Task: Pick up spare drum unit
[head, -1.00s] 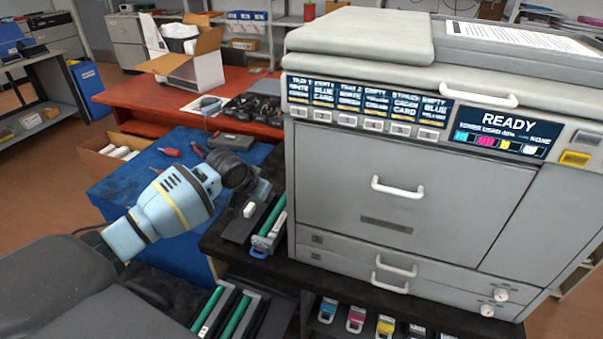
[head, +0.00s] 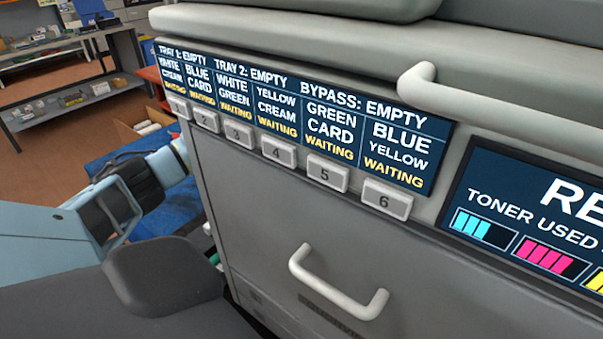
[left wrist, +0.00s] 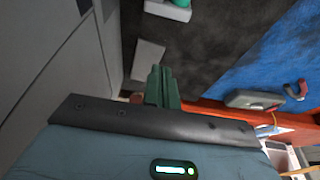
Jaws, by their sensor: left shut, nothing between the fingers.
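In the left wrist view, part of a pale drum unit with a green top (left wrist: 172,9) shows at the upper edge, on the dark surface beside the grey printer. Most of it is cut off by the frame. My left gripper (left wrist: 163,72) is shut and empty, its green fingers together, apart from that unit. In the head view, my left arm comes in from the left, and its fingertips are hidden. Only a small sliver of green shows beside the printer there. My right gripper is in neither view.
The grey printer (head: 235,210) fills much of the head view, with a white drawer handle (head: 335,295) and numbered buttons. A blue mat (left wrist: 255,65) and a red table edge (left wrist: 215,108) lie right of the gripper in the wrist view. A grey case (left wrist: 253,99) rests there.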

